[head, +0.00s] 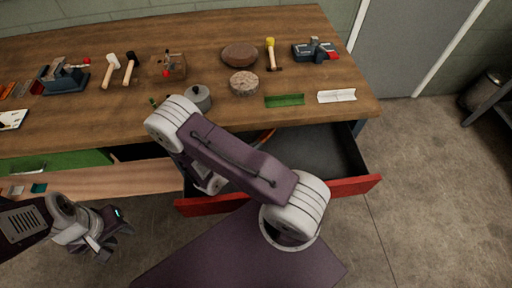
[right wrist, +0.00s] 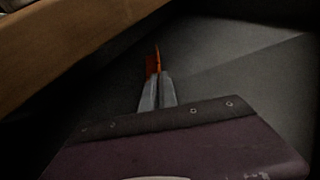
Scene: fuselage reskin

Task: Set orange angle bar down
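The orange angle bar (right wrist: 151,65) shows at the fingertips of my right gripper (right wrist: 157,78) in the right wrist view. The two fingers are close together on it, over the dark grey drawer floor. In the head view a thin orange part of the bar (head: 265,137) shows beside my right arm, at the open drawer (head: 320,150); the right gripper itself is mostly hidden by the arm. I cannot tell whether the bar touches the drawer floor. My left gripper (head: 122,240) is open and empty, low at the left, in front of the bench.
The wooden bench (head: 210,45) carries a green angle piece (head: 284,100) and a white one (head: 337,96) near its front right edge. The drawer has a red front (head: 355,186).

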